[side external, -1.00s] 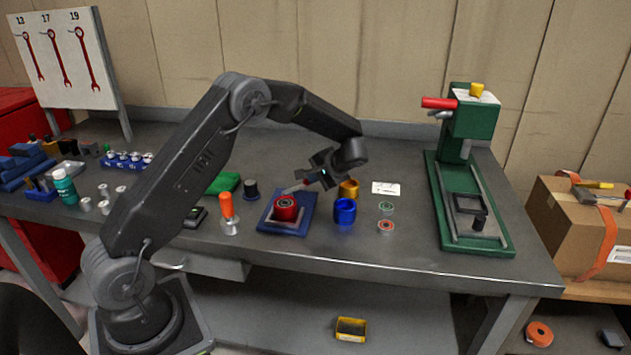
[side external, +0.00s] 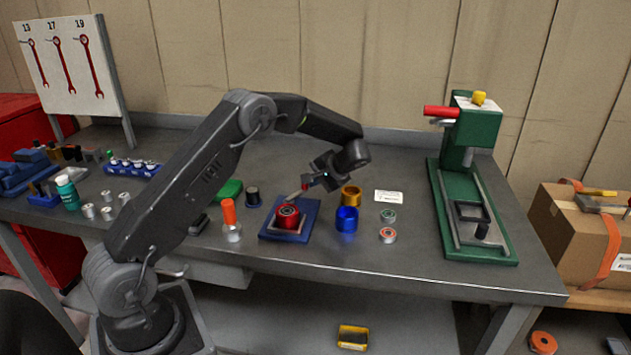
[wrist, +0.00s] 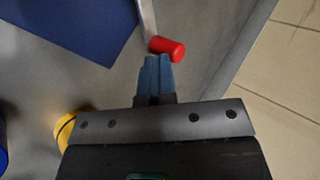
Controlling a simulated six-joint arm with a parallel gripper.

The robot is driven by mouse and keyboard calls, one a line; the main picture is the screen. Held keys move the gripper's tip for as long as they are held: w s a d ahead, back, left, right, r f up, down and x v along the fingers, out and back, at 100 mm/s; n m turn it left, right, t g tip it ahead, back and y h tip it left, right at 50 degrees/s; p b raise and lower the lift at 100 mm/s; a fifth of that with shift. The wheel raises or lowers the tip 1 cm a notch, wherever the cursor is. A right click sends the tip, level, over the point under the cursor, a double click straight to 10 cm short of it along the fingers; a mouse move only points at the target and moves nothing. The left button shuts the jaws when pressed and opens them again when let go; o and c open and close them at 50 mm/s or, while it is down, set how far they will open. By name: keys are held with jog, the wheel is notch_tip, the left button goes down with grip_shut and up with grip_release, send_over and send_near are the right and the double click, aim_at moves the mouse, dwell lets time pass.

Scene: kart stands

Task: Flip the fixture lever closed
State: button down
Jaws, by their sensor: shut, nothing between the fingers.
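The fixture is a blue base plate (side external: 310,217) on the bench, with a red cylindrical part (side external: 288,217) seated on it. Its lever (side external: 293,195) is a thin metal bar with a red knob at the end, tilted up toward my gripper (side external: 309,182). In the wrist view, the red knob (wrist: 168,48) lies just beyond and slightly right of my fingertips (wrist: 157,60). The fingers are together with nothing between them. Whether they touch the knob cannot be told. The blue plate also shows at the wrist view's top left (wrist: 65,25).
A green press (side external: 472,185) is at the right. The bench front edge is close.

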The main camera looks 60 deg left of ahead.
jog(key=shift+w+d, duration=0.25)
jog(key=shift+d, duration=0.05)
jog(key=d, duration=0.1)
jog(key=w+d, duration=0.1)
jog(key=shift+d, duration=0.35)
jog(key=v, duration=1)
jog(key=shift+w, duration=0.45)
jog(key=shift+d, duration=0.1)
